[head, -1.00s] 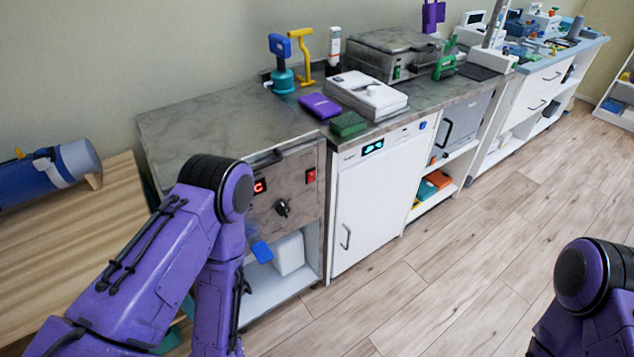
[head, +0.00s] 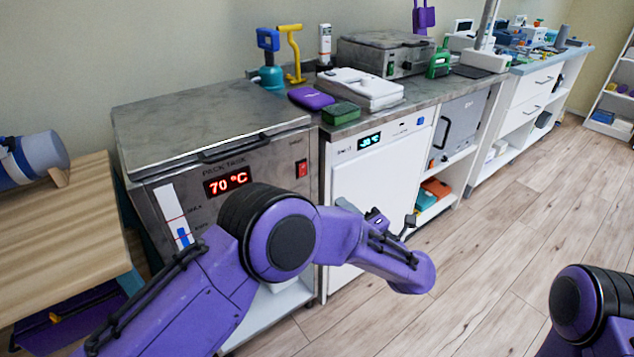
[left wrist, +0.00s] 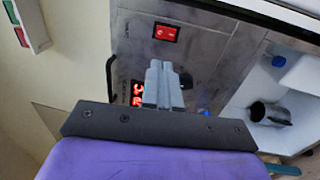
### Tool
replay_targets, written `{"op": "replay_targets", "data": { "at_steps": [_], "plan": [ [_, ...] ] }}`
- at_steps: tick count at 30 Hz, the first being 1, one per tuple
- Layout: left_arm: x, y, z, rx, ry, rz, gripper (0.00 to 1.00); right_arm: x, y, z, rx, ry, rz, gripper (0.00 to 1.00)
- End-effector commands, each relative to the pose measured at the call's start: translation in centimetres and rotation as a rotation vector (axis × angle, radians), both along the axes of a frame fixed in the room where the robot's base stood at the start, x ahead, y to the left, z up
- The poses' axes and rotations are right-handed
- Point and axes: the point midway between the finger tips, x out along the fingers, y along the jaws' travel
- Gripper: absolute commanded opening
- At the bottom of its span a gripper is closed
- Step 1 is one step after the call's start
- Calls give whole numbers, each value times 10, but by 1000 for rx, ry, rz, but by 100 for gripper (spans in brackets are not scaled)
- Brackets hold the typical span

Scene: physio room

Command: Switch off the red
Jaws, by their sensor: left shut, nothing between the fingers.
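A red rocker switch (head: 302,168) sits at the right of the steel tank's front panel (head: 273,165), beside a lit red display (head: 228,182) reading 70 °C. In the left wrist view the red switch (left wrist: 165,32) and part of the display (left wrist: 137,92) show too. My left gripper (left wrist: 158,64) is shut and empty, its fingers in front of the panel, with the switch just past the tips in that view. I cannot tell any contact. In the head view my left gripper (head: 348,205) is small and partly hidden behind my arm. My right gripper is out of view.
A white cabinet (head: 378,180) with a blue display (head: 369,140) stands right of the tank. A green sponge (head: 341,113), purple block (head: 311,98) and white device (head: 360,88) lie on the counter. A wooden table (head: 60,235) is at the left. The floor at right is clear.

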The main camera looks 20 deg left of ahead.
Motion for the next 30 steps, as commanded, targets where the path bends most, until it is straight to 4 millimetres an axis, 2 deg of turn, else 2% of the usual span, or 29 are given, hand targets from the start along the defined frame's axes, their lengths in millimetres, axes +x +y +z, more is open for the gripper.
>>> {"op": "replay_targets", "data": {
  "at_steps": [5,18,24,30],
  "plan": [
    [15,22,3,0,2,5,0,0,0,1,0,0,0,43],
    [71,93,14,0,2,3,0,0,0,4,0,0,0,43],
    [83,108,16,2,1,0,0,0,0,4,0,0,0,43],
    [84,109,16,3,2,0,0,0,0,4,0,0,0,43]
  ]
}}
